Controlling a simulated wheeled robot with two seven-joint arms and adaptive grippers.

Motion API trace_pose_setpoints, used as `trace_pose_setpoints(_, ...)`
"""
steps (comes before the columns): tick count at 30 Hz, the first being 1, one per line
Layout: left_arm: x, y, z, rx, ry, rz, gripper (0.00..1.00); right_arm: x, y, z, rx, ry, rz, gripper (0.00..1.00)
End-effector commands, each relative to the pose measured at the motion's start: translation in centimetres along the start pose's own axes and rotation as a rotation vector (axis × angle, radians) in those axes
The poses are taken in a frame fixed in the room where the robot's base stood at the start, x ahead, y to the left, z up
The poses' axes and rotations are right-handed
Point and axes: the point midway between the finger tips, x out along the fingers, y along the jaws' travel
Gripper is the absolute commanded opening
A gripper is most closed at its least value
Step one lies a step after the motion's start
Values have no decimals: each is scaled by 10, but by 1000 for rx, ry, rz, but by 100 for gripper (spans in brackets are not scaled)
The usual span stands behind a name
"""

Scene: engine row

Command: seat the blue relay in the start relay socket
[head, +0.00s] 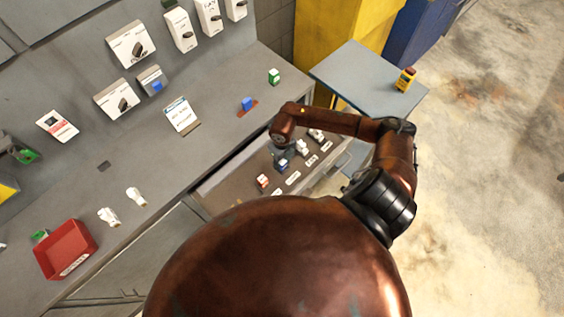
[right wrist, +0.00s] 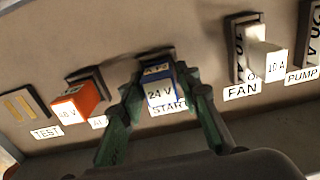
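The blue relay (right wrist: 160,88), marked 24 V on its white face, is at the start relay socket (right wrist: 153,56) in the right wrist view. The START label is just below it, partly covered. My right gripper (right wrist: 160,92) has its green fingers on both sides of the relay, seemingly touching it. Whether the relay is fully in the socket cannot be told. In the head view the right gripper (head: 281,157) is small, over the open drawer panel at the blue relay (head: 283,163). My left gripper is not in view.
An orange 48 V relay (right wrist: 76,106) sits left of START, beyond it an empty TEST socket (right wrist: 24,105). A white 10 A piece (right wrist: 266,58) stands at FAN. A red tray (head: 66,250) and another blue block (head: 247,103) are on the bench.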

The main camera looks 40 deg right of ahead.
Motion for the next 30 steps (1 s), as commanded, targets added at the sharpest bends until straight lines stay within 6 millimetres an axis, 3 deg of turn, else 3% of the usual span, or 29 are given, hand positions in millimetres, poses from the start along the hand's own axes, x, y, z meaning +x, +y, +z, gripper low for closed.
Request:
trace_pose_setpoints(4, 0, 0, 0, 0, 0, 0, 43, 0, 0, 0, 0, 0, 0, 42)
trace_pose_setpoints(16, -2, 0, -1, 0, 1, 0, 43, -9, -1, 1, 0, -2, -1, 43)
trace_pose_setpoints(30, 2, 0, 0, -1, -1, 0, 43, -98, -1, 1, -1, -3, -2, 43)
